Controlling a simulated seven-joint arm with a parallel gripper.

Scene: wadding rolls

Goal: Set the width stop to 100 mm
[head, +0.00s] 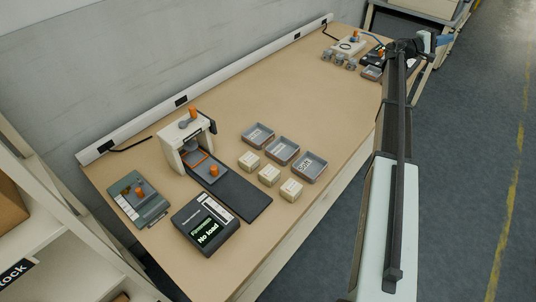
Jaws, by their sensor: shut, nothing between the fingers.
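A white frame machine (175,146) stands at the left of the bench with an orange knob (193,114) on top. A dark flat bed (238,193) runs out from it, and a grey block with an orange knob (214,170) sits at its inner end. Left of it lies a grey-green panel (153,212) with another orange-knobbed slider (140,193). I cannot tell which of these is the width stop, and no scale is readable. My gripper (378,57) is small and dark at the far back right, well away from these; its fingers look shut and empty.
A white device (347,46) and small grey parts are at the back. The bench (275,100) is clear mid-length.

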